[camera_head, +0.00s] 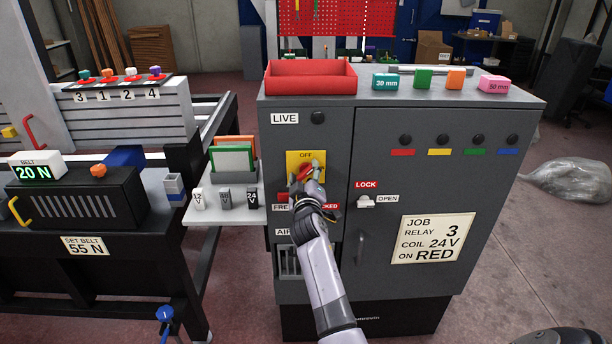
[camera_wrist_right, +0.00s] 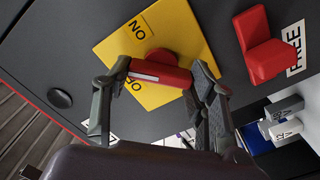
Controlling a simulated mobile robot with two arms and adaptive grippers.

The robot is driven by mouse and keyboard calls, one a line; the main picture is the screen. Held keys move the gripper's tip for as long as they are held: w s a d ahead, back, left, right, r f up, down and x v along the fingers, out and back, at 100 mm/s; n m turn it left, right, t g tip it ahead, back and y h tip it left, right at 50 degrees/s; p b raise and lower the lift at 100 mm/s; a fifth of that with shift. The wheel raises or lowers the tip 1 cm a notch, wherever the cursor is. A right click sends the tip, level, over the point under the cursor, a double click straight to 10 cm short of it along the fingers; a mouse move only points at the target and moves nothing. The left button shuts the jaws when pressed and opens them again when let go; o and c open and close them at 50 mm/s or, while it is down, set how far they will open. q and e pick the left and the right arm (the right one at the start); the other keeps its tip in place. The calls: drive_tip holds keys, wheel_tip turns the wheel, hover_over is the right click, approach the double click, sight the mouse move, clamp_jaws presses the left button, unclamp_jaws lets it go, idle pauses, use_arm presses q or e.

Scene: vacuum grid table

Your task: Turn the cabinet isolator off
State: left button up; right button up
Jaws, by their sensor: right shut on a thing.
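The cabinet isolator is a yellow plate (camera_head: 292,158) with a red handle (camera_head: 304,172) on the left of the grey cabinet's front. OFF shows at the plate's top in the head view. In the right wrist view the yellow plate (camera_wrist_right: 178,28) carries ON and a partly covered second word. The red handle (camera_wrist_right: 160,73) has a white stripe and lies between the fingers of my right gripper (camera_wrist_right: 158,85), which is shut on it. In the head view my right gripper (camera_head: 312,178) covers part of the handle and the plate's lower part. My left gripper is not in view.
A red lever (camera_wrist_right: 260,45) stands beside the plate, near a FREE label (camera_wrist_right: 297,45); the head view also shows it (camera_head: 283,197). A dark round lamp (camera_head: 318,118) is beside LIVE. A white LOCK/OPEN latch (camera_head: 366,202) is to the right. A small shelf (camera_head: 225,214) juts out left.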

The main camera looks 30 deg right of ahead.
drive_tip(key=n, duration=0.4)
drive_tip(key=shift+n+p, duration=0.3)
drive_tip(key=shift+a+f+n+p, duration=0.15)
drive_tip(key=shift+n+p, duration=0.3)
drive_tip(key=shift+n, duration=1.75)
drive_tip(key=o, duration=1.1)
drive_tip(key=shift+o, duration=0.2)
drive_tip(key=v, duration=1.2)
drive_tip(key=shift+w+f, duration=0.1)
